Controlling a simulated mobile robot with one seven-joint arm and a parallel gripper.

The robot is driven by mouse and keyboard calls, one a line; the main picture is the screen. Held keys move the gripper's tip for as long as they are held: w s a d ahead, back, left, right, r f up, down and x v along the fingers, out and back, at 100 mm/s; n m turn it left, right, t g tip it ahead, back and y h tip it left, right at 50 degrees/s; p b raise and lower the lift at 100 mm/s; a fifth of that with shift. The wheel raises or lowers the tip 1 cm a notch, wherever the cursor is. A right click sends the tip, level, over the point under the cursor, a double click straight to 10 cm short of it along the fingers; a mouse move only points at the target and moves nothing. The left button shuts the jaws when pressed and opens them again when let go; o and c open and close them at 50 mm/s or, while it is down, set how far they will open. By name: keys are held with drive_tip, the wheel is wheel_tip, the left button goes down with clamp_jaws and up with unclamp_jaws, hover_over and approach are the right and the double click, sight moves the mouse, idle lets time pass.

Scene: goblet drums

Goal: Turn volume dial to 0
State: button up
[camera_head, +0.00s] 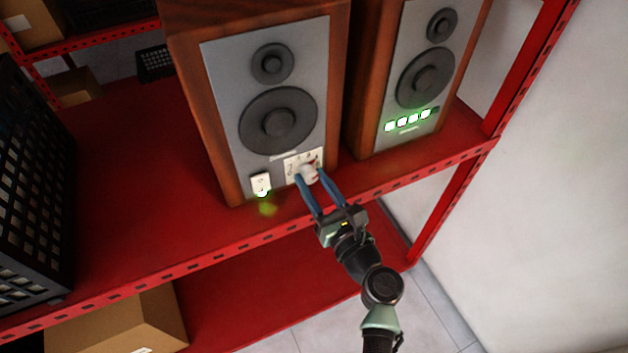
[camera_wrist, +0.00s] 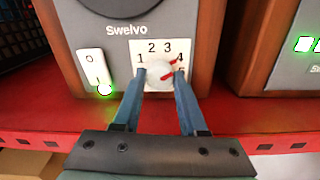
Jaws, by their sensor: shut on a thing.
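The volume dial (camera_wrist: 160,70) is a white round knob with a red pointer, on a white plate at the bottom of the left speaker. In the wrist view its numbers 1 to 4 show, with a partly hidden one below the 4. The red pointer points up and right, near the 4. My gripper (camera_wrist: 160,78) has its two blue fingers on either side of the dial, shut on it. In the head view my gripper (camera_head: 307,178) reaches the dial (camera_head: 308,173) from the front; the fingers hide part of the plate.
The left speaker (camera_head: 222,100) and right speaker (camera_head: 397,100) stand on a red shelf (camera_head: 130,200). A white switch (camera_wrist: 92,68) with a green light is left of the dial. Green lights (camera_head: 408,120) glow on the right speaker. A black crate (camera_head: 25,190) stands at far left.

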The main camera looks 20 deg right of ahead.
clamp_jaws()
